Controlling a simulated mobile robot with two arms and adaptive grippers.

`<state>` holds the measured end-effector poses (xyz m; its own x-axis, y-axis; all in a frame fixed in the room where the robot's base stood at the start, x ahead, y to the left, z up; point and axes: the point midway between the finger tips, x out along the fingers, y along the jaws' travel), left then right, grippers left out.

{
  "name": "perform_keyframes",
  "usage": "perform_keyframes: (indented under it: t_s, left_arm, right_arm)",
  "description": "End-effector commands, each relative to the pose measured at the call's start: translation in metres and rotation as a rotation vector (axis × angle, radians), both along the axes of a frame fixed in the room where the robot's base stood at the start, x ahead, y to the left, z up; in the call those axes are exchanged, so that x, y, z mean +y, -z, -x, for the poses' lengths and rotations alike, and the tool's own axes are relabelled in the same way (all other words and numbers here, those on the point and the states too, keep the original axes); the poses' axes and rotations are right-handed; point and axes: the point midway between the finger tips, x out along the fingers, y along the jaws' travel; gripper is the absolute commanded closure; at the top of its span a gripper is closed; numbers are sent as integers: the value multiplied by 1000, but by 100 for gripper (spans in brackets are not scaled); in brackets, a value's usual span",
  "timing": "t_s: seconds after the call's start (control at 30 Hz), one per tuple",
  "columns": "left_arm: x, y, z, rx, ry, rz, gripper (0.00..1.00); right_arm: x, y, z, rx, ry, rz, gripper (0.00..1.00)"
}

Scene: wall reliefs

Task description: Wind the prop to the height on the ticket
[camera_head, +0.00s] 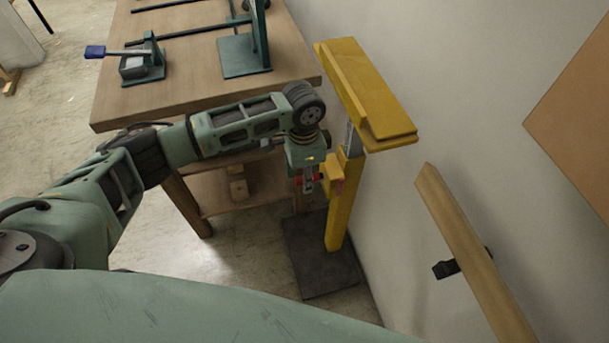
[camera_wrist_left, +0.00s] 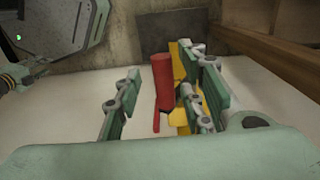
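The yellow prop (camera_head: 342,208) stands upright on a dark base plate by the wall, with a long yellow head (camera_head: 365,90) on top. A grey toothed strip shows just below the head. My left gripper (camera_head: 308,184) points down beside the post, at a small yellow housing (camera_head: 333,172). In the left wrist view a red handle (camera_wrist_left: 162,82) stands between the fingers of my left gripper (camera_wrist_left: 163,98). The fingers are spread, with a clear gap on the left of the handle; I cannot tell whether the right finger touches it. I see no readable ticket.
A wooden workbench (camera_head: 190,80) with green clamps and dark bars stands at the left of the prop. A wooden rail (camera_head: 470,250) on a black bracket sticks out at the right. A brown panel (camera_head: 575,120) hangs on the wall.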

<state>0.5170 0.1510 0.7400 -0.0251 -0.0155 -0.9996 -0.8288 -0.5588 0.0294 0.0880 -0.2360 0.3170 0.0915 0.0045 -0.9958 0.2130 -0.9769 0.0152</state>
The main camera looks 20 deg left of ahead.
Motion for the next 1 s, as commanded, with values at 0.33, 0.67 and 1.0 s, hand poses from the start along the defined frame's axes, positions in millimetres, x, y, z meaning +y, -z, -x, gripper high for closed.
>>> perform_keyframes:
  t_s: [0.33, 0.67, 1.0]
  left_arm:
    - [0, 2, 0, 0, 1, 0, 70]
    - [0, 1, 1, 2, 1, 1, 99]
    - [-1, 2, 2, 5, 3, 3, 100]
  right_arm:
    - [1, 0, 0, 0, 1, -1, 60]
    - [1, 0, 0, 0, 1, -1, 60]
    - [1, 0, 0, -1, 1, -1, 60]
